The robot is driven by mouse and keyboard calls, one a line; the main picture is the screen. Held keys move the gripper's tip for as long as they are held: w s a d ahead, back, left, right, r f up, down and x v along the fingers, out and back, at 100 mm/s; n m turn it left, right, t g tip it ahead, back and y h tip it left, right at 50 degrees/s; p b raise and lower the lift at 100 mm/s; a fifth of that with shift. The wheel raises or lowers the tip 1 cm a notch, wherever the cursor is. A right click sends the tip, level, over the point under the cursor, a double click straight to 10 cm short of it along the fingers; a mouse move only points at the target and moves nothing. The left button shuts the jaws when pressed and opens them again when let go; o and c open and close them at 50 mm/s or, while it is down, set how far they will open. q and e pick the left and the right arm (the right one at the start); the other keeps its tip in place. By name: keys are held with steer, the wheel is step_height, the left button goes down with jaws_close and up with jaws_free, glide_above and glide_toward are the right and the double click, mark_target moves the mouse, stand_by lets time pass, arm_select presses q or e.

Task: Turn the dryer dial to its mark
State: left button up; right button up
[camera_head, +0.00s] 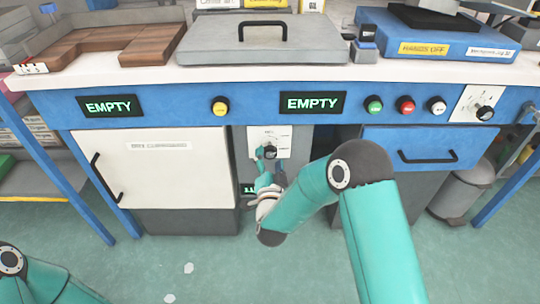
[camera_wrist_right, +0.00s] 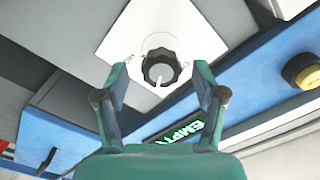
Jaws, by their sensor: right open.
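A black dial (camera_head: 270,152) with a white pointer line sits on a white plate (camera_head: 262,136) on the grey unit under the counter. In the right wrist view the dial (camera_wrist_right: 160,68) lies between my open fingers, with a gap on each side. Its pointer line is towards the bottom of that picture. Faint printing shows on the plate (camera_wrist_right: 118,42), too small to read. My right gripper (camera_head: 268,163) is open in front of the dial, and it also shows in the wrist view (camera_wrist_right: 160,80). My left gripper is out of view.
Another black dial (camera_head: 485,113) sits on a white plate at the counter's right end. Yellow (camera_head: 220,106), green (camera_head: 374,105), red (camera_head: 405,105) and white (camera_head: 436,105) buttons line the blue front. A white door (camera_head: 160,165) stands left, a blue drawer (camera_head: 425,145) right.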

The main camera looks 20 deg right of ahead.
steer(key=shift+x, duration=1.15)
